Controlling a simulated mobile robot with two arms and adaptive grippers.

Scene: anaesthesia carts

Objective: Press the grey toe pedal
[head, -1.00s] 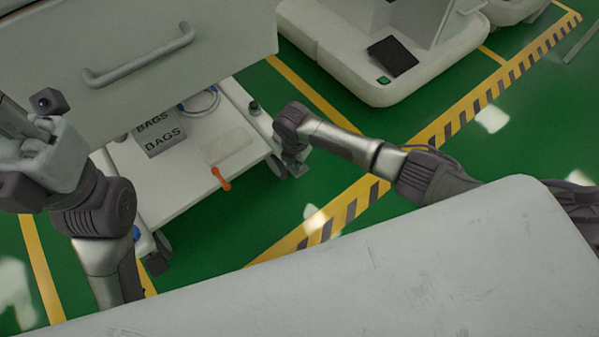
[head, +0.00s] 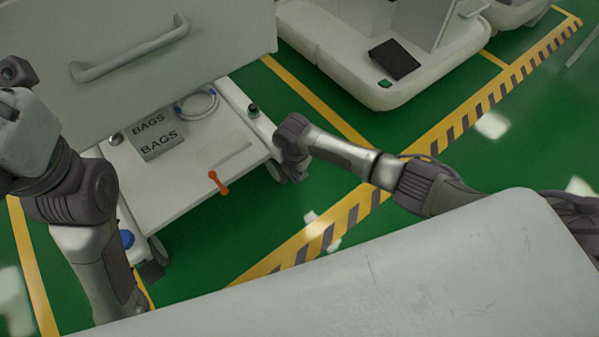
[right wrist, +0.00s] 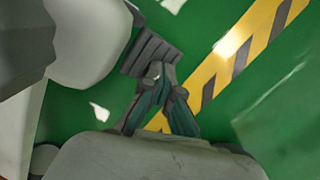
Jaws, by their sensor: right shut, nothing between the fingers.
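The grey toe pedal (right wrist: 150,52) shows in the right wrist view as a ribbed dark grey plate beside a pale rounded caster. My right gripper (right wrist: 157,74) is shut and empty, with its fingertips at the pedal's near edge. I cannot tell whether they touch it. In the head view my right gripper (head: 291,168) is low at the right front corner of the white cart, where the arm and gripper largely hide the pedal. My left gripper (head: 12,88) is at the left edge of the head view, partly cut off, and its fingers do not show clearly.
Another white unit (head: 340,70) stands behind. Green floor (head: 270,225) lies open right of the cart.

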